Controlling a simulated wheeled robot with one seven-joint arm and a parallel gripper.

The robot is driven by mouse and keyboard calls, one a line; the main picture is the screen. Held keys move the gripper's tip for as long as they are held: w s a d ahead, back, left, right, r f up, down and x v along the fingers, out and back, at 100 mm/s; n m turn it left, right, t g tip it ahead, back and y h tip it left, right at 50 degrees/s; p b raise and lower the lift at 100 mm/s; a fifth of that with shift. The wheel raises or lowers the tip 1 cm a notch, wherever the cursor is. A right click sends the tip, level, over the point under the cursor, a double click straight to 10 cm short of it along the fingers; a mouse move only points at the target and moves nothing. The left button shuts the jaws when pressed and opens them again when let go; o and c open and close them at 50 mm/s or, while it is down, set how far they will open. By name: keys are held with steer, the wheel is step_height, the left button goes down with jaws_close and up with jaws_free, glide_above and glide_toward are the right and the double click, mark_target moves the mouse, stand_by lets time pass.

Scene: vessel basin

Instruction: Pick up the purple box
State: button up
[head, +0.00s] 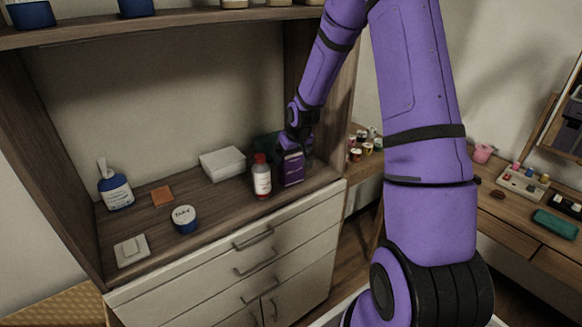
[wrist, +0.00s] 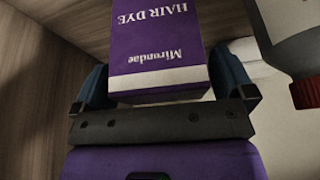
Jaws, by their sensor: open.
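The purple box (head: 292,168) stands upright on the wooden cabinet top, near its right end. In the wrist view the box (wrist: 160,35) shows purple with a white band and the upside-down words "Mirondae HAIR DYE". My gripper (head: 296,143) is above and behind the box in the head view. In the wrist view my gripper (wrist: 168,88) is open, with one blue-padded finger on each side of the box. The box lies between the fingers; I cannot tell whether either finger touches it.
A white bottle with a red cap (head: 261,177) stands just left of the box; its cap (wrist: 306,92) shows at the wrist view's right. A white box (head: 223,163), a blue jar (head: 184,219) and a pump bottle (head: 115,187) stand farther left. The cabinet's side panel (head: 335,90) rises at right.

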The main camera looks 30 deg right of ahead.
steer(key=c, duration=0.9)
steer(key=shift+r, duration=0.15)
